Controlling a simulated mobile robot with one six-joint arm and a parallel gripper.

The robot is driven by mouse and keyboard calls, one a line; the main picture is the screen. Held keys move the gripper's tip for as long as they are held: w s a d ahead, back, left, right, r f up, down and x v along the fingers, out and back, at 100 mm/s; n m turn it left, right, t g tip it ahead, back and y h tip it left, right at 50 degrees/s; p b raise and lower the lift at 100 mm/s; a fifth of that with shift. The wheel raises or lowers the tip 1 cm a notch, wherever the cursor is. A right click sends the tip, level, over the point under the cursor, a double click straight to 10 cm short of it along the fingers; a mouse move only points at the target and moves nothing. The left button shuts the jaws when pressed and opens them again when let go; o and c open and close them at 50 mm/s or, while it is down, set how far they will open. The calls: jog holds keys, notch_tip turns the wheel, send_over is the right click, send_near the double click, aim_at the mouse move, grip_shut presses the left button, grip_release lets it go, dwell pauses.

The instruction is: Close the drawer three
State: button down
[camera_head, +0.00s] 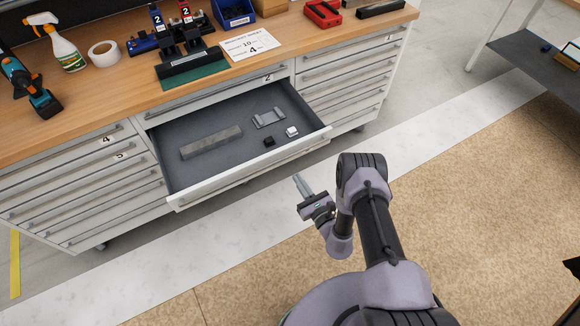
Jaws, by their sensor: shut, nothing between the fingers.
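One drawer (250,172) stands pulled open in the middle column of the workbench cabinet, below a shut drawer marked 2 (215,95). I cannot see a number 3 on its front. Inside it lie a long grey bar (211,142), a grey bracket-like part (268,117), a small black block (269,141) and a small white block (292,131). My gripper (299,181) is shut and empty. In the picture it appears just below and right of the drawer's front, over the floor, with a gap between them. Its exact distance from the front cannot be told.
Shut drawers marked 4 and 5 (95,165) are on the left, and more shut drawers (345,75) on the right. The wooden top (120,95) carries a drill, spray bottle, tape roll and blue bin. The floor (480,170) to the right is clear.

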jog(key=b+x, duration=0.2)
jog(key=x, duration=0.6)
jog(key=shift+b, duration=0.4)
jog(key=shift+w+a, duration=0.15)
